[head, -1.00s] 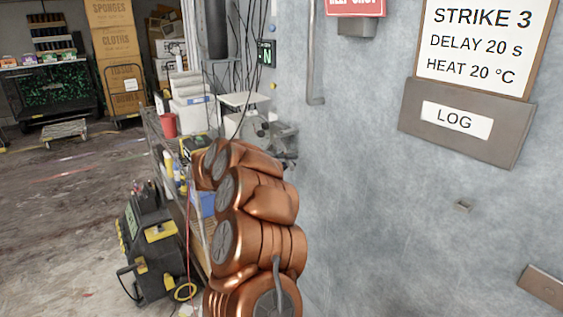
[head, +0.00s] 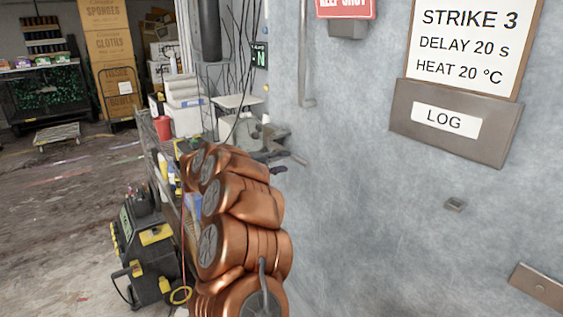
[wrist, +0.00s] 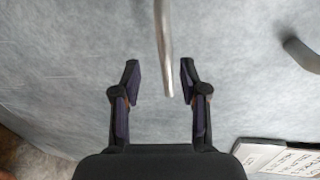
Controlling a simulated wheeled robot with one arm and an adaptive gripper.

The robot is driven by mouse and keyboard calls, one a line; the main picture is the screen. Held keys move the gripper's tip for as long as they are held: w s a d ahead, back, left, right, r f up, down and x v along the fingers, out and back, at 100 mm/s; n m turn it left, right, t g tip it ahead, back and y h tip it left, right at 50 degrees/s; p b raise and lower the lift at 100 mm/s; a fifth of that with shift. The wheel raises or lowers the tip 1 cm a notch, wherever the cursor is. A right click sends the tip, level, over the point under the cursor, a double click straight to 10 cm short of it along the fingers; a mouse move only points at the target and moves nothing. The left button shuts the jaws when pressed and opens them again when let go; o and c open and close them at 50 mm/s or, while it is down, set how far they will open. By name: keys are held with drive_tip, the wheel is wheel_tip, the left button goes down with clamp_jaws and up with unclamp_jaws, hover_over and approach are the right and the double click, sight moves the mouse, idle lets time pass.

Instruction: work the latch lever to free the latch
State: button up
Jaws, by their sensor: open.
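The latch lever appears to be the slim grey metal bar (wrist: 164,45) in the wrist view. It comes down from the top edge and its lower end lies between my fingertips. My gripper (wrist: 160,75) is open, one dark finger on each side of the bar, with clear gaps and no visible contact. In the head view my copper arm hides most of the area around my gripper (head: 268,148). A short grey bar end (head: 298,158) shows just right of it, against the door; I cannot tell for certain that it is the lever.
A loaded shelf (head: 165,160) and a black-and-yellow machine (head: 145,250) stand at left. Open floor (head: 50,200) lies beyond.

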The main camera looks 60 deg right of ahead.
drive_tip(key=v, duration=1.2)
idle(0.5)
